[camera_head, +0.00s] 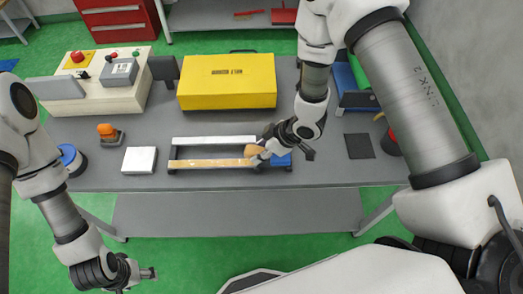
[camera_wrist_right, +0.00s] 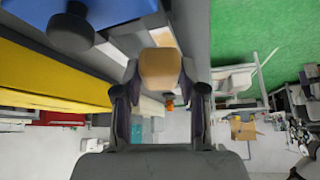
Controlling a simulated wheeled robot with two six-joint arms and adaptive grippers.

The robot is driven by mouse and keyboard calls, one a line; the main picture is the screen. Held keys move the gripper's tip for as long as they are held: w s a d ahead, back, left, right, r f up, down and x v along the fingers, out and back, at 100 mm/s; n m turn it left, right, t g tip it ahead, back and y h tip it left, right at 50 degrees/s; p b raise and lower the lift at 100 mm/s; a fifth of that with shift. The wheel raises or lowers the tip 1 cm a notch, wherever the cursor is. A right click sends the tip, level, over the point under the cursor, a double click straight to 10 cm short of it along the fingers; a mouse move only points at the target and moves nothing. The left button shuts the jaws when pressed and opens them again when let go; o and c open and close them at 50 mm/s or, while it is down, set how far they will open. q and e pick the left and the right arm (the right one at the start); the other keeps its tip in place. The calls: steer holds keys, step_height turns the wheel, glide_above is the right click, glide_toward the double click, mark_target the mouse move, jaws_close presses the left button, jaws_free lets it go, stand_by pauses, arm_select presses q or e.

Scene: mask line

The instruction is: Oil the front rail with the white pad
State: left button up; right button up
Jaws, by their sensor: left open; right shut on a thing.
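The front rail (camera_head: 208,163) is a long strip with a tan, glossy top, on the near side of a dark frame on the grey table. A paler rear rail (camera_head: 213,141) runs behind it. My right gripper (camera_head: 256,153) is shut on a tan block-like pad (camera_wrist_right: 160,70) at the right end of the front rail. The pad looks tan, not white; whether it touches the rail is unclear. My left gripper (camera_head: 149,273) is open and empty, beyond the table's front edge.
A white square block (camera_head: 139,160) lies left of the rails, with an orange-topped item (camera_head: 107,131) behind it. A yellow box (camera_head: 228,80) stands behind; a dark square mat (camera_head: 359,146) lies right.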

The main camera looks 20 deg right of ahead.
steer(key=r, duration=0.1)
steer(key=r+p, duration=0.2)
steer(key=shift+d+r, duration=0.25)
steer(key=shift+a+r+p, duration=0.15)
steer(key=shift+r+p, duration=0.15)
steer(key=shift+p, duration=0.2)
